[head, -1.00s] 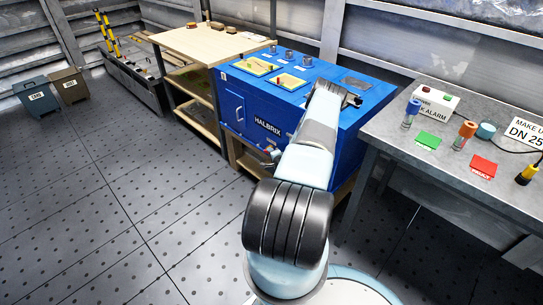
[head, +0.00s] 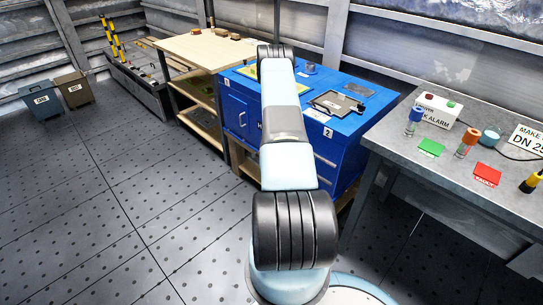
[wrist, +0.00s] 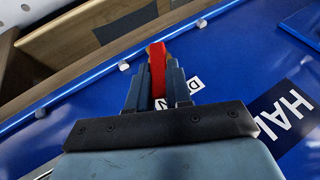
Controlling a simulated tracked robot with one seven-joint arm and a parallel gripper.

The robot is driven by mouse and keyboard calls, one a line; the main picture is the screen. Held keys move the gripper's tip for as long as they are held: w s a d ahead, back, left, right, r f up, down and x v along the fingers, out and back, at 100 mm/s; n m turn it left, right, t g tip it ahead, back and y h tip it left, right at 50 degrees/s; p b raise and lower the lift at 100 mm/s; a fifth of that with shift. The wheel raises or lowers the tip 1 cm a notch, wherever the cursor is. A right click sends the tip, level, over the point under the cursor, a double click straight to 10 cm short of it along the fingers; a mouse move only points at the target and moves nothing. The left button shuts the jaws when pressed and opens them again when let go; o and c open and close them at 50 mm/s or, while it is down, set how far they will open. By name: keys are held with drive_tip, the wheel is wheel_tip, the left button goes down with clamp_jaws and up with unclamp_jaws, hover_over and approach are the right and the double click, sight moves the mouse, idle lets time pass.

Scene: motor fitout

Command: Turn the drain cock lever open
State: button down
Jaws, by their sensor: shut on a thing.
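The red drain cock lever (wrist: 157,66) shows in the wrist view, between the fingers of my gripper (wrist: 156,78). My gripper is shut on it. The lever's far end sticks out a little past the fingertips. The lever stands in front of the blue cabinet face, beside a white label that the fingers partly cover. In the head view my arm hides the lever and my gripper in front of the blue HALBRIX cabinet (head: 345,150).
A wooden ledge (wrist: 100,35) runs along the cabinet's edge in the wrist view. A wooden shelf bench (head: 190,50) stands left of the cabinet. A grey table (head: 400,135) with a lock alarm box (head: 437,108) stands right.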

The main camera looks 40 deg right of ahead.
drive_tip(key=shift+w+a+f+n+g, duration=0.15)
drive_tip(key=shift+w+g, duration=0.15)
drive_tip(key=shift+g, duration=0.4)
drive_tip(key=shift+w+a+r+n+g, duration=0.15)
drive_tip(key=shift+w+n+g, duration=0.1)
drive_tip(key=shift+g, duration=0.45)
drive_tip(key=shift+w+a+f+n+g, duration=0.15)
drive_tip(key=shift+w+g, duration=0.15)
drive_tip(key=shift+g, duration=0.4)
drive_tip(key=shift+w+g, duration=0.1)
drive_tip(key=shift+g, duration=0.3)
drive_tip(key=c, duration=1.3)
unclamp_jaws()
drive_tip(key=shift+o, duration=1.3)
drive_tip(key=shift+d+r, duration=0.2)
drive_tip(key=shift+w+r, duration=0.1)
drive_tip(key=v, duration=1.3)
drive_tip(key=shift+a, duration=0.3)
drive_tip(key=shift+r, duration=0.15)
